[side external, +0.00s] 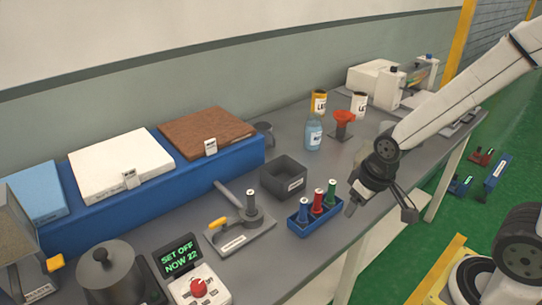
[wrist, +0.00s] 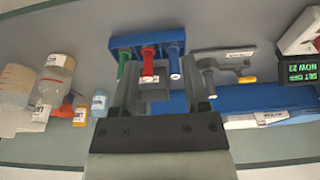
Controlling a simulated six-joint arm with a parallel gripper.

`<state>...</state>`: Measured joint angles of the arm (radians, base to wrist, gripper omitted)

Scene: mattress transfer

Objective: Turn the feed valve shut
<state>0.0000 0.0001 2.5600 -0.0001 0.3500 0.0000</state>
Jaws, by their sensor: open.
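A grey fitting (side external: 250,213) with a pipe, an upright post and a yellow-ended lever (side external: 219,223) stands on a labelled grey plate (side external: 212,237); it looks like the feed valve, though its label is unreadable. The lever points left, toward the front of the plate. In the wrist view the fitting (wrist: 208,66) and its yellow lever end (wrist: 247,79) show right of my fingers. My gripper (side external: 380,211) is open and empty, right of the blue rack and well apart from the valve. In the wrist view its fingers (wrist: 160,85) are spread.
A blue rack (side external: 298,229) with green, red and blue-handled tools stands between my gripper and the valve. A display (side external: 178,256) reading "SET OFF NOW 22", a red-knob box (side external: 199,289) and a pot (side external: 108,276) stand left of the valve.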

